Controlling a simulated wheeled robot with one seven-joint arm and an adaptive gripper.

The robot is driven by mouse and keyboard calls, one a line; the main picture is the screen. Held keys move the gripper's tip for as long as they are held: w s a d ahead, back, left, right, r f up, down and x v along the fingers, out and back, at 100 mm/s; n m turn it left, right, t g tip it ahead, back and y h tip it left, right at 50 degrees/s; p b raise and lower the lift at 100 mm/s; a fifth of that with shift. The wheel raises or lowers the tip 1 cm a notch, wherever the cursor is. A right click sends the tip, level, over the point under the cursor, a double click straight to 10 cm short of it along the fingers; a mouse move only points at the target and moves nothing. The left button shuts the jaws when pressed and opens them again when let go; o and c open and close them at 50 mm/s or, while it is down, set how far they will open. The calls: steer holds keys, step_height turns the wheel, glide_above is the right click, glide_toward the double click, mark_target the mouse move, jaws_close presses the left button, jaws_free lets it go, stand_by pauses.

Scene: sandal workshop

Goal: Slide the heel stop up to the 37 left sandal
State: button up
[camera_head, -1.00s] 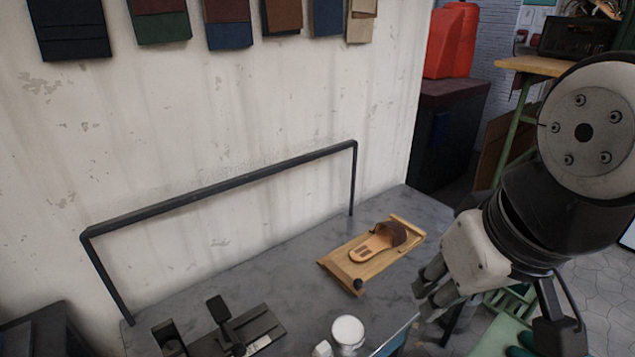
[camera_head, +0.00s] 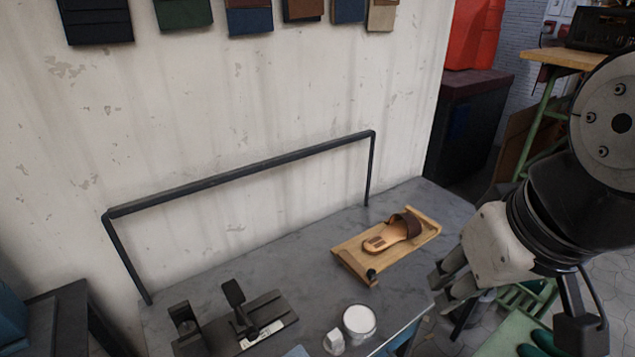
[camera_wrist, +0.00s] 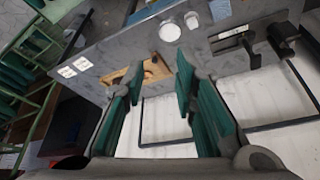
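A brown-strapped tan sandal (camera_head: 392,238) lies on a wooden board (camera_head: 408,252) on the grey bench. The strap end points to the right, the heel to the left. A wooden crosspiece (camera_head: 352,268) with a black knob (camera_head: 371,274) spans the board's left end, a gap away from the heel; it looks like the heel stop. No size mark is legible. My gripper (camera_head: 452,288) is right of and nearer than the board, touching nothing. In the wrist view my gripper (camera_wrist: 158,72) has its green-padded fingers apart and empty, with the board (camera_wrist: 153,70) partly hidden beyond them.
A black clamp-like fixture (camera_head: 240,318) stands at the bench's front left. A white round tub (camera_head: 359,321) and a small white piece (camera_head: 334,342) stand in front of the board. A dark rail (camera_head: 250,172) runs along the back. Bare bench lies left of the board.

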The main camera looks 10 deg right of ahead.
steer(key=o, duration=0.4)
steer(key=shift+w, duration=0.15)
steer(key=shift+c, duration=0.2)
steer(key=n+g+p, duration=0.1)
steer(key=g+p, duration=0.1)
steer(key=g, duration=0.2)
glide_above(372, 271)
step_height(372, 271, down, 21)
step_height(372, 271, down, 14)
steer(key=shift+r+p, duration=0.25)
steer(key=shift+p, duration=0.4)
